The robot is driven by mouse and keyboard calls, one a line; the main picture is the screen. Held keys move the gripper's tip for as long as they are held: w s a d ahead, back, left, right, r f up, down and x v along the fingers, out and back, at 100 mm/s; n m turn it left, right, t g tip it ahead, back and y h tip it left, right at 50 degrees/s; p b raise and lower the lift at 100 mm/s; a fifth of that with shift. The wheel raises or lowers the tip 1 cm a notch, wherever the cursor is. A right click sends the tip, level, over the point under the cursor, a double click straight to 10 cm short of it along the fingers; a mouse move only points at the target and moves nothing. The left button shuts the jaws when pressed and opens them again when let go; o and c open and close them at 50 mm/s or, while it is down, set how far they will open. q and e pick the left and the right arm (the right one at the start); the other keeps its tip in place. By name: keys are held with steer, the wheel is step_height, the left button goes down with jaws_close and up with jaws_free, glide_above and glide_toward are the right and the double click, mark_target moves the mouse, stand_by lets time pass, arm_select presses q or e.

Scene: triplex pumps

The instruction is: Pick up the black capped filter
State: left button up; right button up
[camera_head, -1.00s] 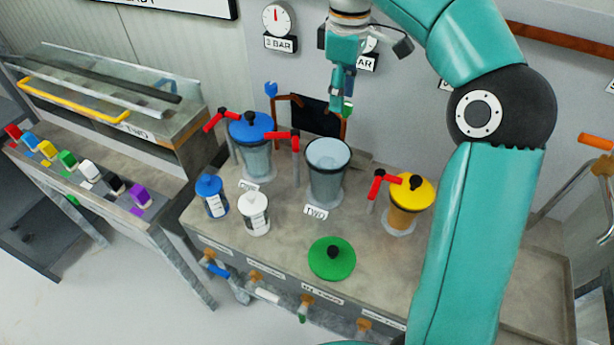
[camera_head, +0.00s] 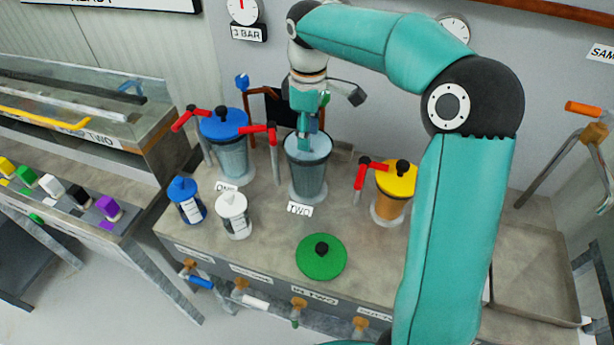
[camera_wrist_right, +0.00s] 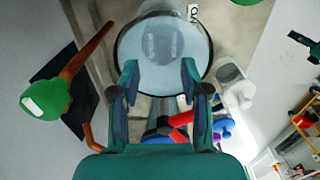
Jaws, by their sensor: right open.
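My right gripper (camera_head: 308,135) is over the open mouth of the clear vessel labelled TWO (camera_head: 308,180), pointing down. In the right wrist view my gripper (camera_wrist_right: 160,75) is open, and its two fingers reach over the near part of the vessel's round rim (camera_wrist_right: 122,45). Faint grey shapes show inside the vessel; I cannot tell whether one is the black capped filter. I see no clear black cap on a filter elsewhere. A blue capped filter (camera_head: 187,203) and a white capped filter (camera_head: 234,218) stand on the bench. My left gripper is not in view.
A green lid (camera_head: 321,258) lies on the bench in front. A blue-lidded vessel (camera_head: 230,155) and a yellow-lidded vessel (camera_head: 394,195) flank vessel TWO. Red-handled valves (camera_head: 262,130) stand beside the vessels. A metal tray (camera_head: 535,280) is at right.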

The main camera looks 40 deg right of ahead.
steer(key=shift+s+a+f, duration=0.1)
steer(key=shift+f, duration=1.2)
steer(key=shift+s+a+f, duration=0.1)
steer(key=shift+f, duration=1.2)
jaws_close()
